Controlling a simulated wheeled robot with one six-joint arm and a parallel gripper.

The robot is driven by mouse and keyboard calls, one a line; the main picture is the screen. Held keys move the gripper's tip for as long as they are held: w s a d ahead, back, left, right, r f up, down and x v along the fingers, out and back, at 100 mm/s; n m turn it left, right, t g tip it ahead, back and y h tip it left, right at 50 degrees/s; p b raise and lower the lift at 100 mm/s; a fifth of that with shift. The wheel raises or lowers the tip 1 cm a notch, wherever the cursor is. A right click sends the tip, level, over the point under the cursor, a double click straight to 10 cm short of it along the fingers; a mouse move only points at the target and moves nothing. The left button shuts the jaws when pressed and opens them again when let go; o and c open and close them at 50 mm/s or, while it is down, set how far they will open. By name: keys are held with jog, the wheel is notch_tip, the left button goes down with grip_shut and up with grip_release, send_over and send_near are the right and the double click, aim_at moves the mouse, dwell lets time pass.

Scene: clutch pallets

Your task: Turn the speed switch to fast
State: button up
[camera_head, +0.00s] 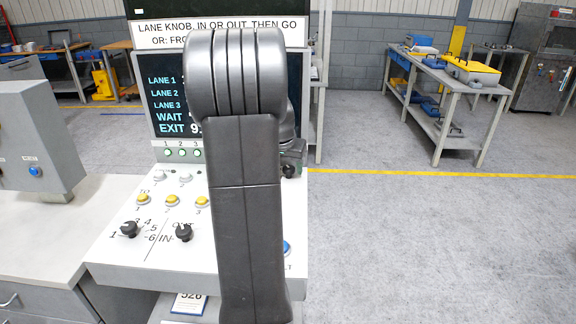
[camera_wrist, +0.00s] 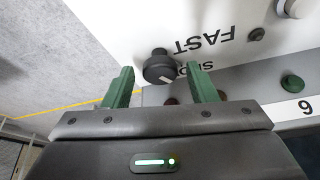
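The speed switch (camera_wrist: 160,68) is a round black knob on a white panel in the wrist view. A pale mark shows on its near side. The word FAST is printed upside down to its right, with a partly covered word beginning with S below that. My gripper (camera_wrist: 161,86) is open, with one green finger to the left of the knob and one to the right. A gap shows on both sides, and the knob looks a little beyond the fingertips. In the head view my arm covers this switch, and my fingertips cannot be seen.
The console (camera_head: 130,260) also has a lane knob (camera_head: 129,229), an IN/OUT knob (camera_head: 184,232), yellow buttons (camera_head: 172,201) and a screen (camera_head: 165,105). A grey box (camera_head: 40,150) stands at left. Open floor (camera_head: 430,240) and a workbench (camera_head: 450,85) lie to the right.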

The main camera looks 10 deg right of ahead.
jog(key=c, duration=0.8)
jog(key=shift+r+n, duration=0.1)
jog(key=shift+n, duration=0.2)
jog(key=shift+d+n+y+p, duration=0.15)
jog(key=shift+n+y+p, duration=0.4)
jog(key=shift+n, duration=0.45)
jog(key=n+y, duration=0.1)
jog(key=n, duration=0.1)
jog(key=shift+d+n+t+p, duration=0.1)
jog(key=shift+n+t+p, duration=0.2)
jog(key=shift+p, duration=0.05)
jog(key=n+y, duration=0.1)
jog(key=n, duration=0.2)
jog(key=shift+d, duration=0.1)
jog(key=shift+n+g+y+b, duration=0.4)
jog(key=shift+n+y+b, duration=0.25)
jog(key=shift+n, duration=1.15)
